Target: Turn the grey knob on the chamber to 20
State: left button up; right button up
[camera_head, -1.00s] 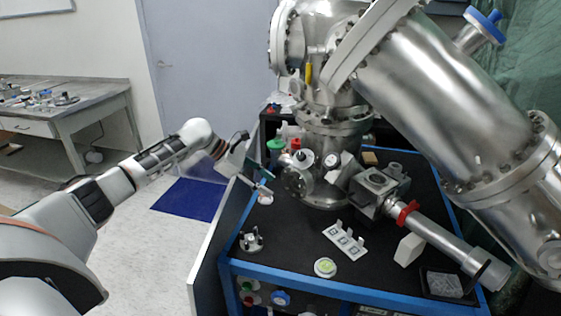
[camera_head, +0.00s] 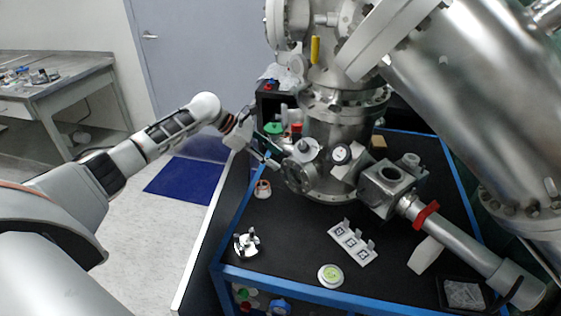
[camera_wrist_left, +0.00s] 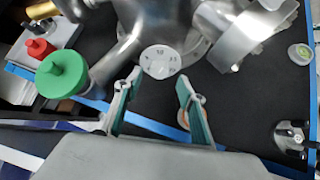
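The steel chamber (camera_head: 335,125) stands on the black-topped blue cart. In the left wrist view a round light-grey knob (camera_wrist_left: 160,61) with printed numbers lies just beyond my left fingertips, roughly between them. Its set value is too small to read surely. In the head view a grey knob (camera_head: 306,148) sits on the chamber's left side port; I cannot be sure it is the same one. My left gripper (camera_head: 274,160) is beside that port. It also shows in the left wrist view (camera_wrist_left: 160,80), open and empty, with teal finger pads apart. My right gripper is out of view.
A green cap (camera_wrist_left: 62,74) and a red cap (camera_wrist_left: 40,48) stand left of the knob in the wrist view. A small white-and-orange cup (camera_head: 263,189), a metal holder (camera_head: 247,243) and a white marker plate (camera_head: 352,243) sit on the cart.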

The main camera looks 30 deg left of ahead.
aim_at(284, 160)
pick_arm(q)
jog(key=shift+x, duration=1.25)
jog(key=shift+w+d+f, duration=0.25)
jog(key=shift+f, duration=0.15)
jog(key=c, duration=1.1)
jog(key=shift+r, duration=0.25)
jog(key=r+p, duration=0.1)
jog(key=p, duration=0.4)
jog(key=shift+w+r+m+t, duration=0.3)
jog(key=shift+w+r, duration=0.05)
jog(key=shift+w, duration=0.05)
jog(key=shift+f+p, duration=0.1)
jog(key=shift+p, duration=0.6)
jog(key=shift+s+f+p, duration=0.1)
jog(key=shift+f+p, duration=0.2)
jog(key=shift+p, duration=0.35)
jog(key=shift+s+f, duration=0.1)
jog(key=shift+f, duration=0.15)
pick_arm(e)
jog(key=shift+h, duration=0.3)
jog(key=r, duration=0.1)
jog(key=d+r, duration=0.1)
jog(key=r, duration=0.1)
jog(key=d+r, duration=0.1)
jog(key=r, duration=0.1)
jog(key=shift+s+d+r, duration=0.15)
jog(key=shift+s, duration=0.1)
